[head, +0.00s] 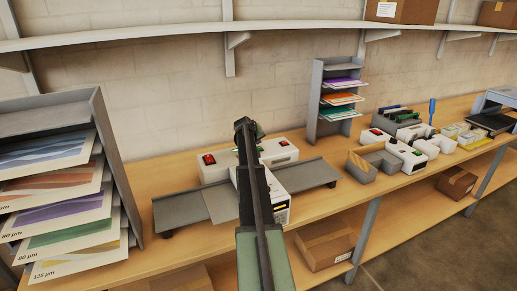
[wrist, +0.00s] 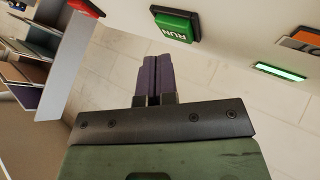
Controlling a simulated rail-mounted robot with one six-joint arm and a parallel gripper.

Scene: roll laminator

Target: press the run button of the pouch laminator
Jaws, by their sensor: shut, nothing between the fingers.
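The pouch laminator (head: 214,173) is a white unit on the wooden bench in the head view, with a red button (head: 209,159) at its left. The green run button (wrist: 175,27), marked RUN, shows at the top of the wrist view on the white panel. My gripper (wrist: 158,58) is shut and empty, its two purple fingers side by side. The fingertips point at the button's side of the panel and look apart from it; the distance in depth cannot be told. In the head view my arm crosses the laminator's middle and hides much of it there.
A grey rack of printed sheets (head: 60,206) stands at the left. A smaller shelf unit (head: 313,108) and other white machines (head: 408,156) are to the right. A long wall shelf (head: 180,32) runs above.

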